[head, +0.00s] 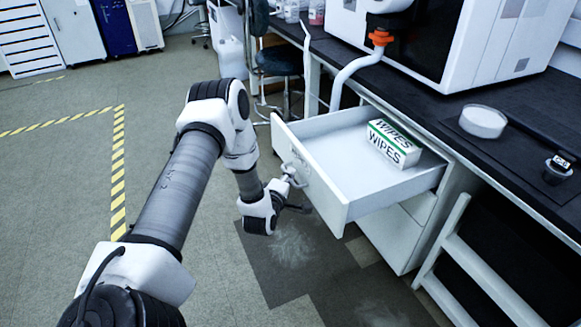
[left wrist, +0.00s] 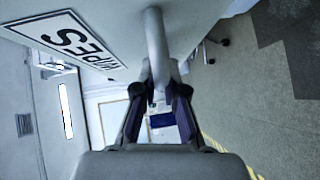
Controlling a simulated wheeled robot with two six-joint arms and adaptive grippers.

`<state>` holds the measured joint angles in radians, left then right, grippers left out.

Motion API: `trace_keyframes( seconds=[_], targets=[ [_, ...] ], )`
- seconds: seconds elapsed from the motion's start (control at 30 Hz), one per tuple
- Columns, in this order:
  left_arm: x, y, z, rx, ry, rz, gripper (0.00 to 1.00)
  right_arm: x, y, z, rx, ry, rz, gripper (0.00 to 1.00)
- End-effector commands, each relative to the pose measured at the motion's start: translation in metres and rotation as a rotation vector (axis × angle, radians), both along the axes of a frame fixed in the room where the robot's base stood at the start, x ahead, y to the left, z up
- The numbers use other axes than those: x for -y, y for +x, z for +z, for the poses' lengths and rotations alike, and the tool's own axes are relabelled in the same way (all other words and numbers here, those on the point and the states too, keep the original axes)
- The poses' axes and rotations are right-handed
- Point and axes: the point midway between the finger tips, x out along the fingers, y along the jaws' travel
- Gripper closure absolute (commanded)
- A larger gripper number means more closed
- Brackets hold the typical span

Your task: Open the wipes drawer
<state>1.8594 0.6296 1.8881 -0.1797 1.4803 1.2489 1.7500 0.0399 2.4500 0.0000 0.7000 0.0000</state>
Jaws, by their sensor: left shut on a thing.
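The white wipes drawer (head: 330,185) stands pulled out from under the dark bench in the head view. A white and green wipes box (head: 393,144) lies inside it, toward the right. My left gripper (head: 291,178) is at the drawer's front, shut on the handle (head: 297,170). In the left wrist view, the fingers of my left gripper (left wrist: 160,98) close around the handle bar (left wrist: 156,45). The drawer front there carries a label reading WIPES (left wrist: 75,55). My right gripper is not in view.
The dark benchtop (head: 450,105) holds a large white instrument (head: 470,40), a round white dish (head: 483,121) and a small dark cup (head: 557,171). A white frame (head: 470,250) stands at the lower right. A stool (head: 280,62) is behind the drawer. The floor at the left is clear.

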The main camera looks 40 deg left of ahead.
Motion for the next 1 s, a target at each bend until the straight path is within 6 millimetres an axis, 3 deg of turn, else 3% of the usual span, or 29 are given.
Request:
trace_keyframes(
  seconds=[0.03,0.1,0.13,0.43,0.57,1.0],
  targets=[
    [0.0,0.0,0.0,0.0,0.0,0.001,1.0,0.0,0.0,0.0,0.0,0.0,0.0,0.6],
    [0.0,0.0,0.0,0.0,0.0,0.001,0.72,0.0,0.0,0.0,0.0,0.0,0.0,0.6],
    [0.0,0.0,0.0,0.0,0.0,0.001,0.64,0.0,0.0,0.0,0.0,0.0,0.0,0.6],
    [0.0,0.0,0.0,0.0,0.0,0.001,0.64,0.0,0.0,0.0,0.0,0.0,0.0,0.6],
    [0.004,-0.011,0.001,-0.002,-0.003,0.001,0.64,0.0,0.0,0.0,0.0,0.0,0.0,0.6],
    [0.043,-0.101,0.014,-0.003,-0.002,0.002,0.64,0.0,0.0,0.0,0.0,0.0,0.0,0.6]
  ],
)
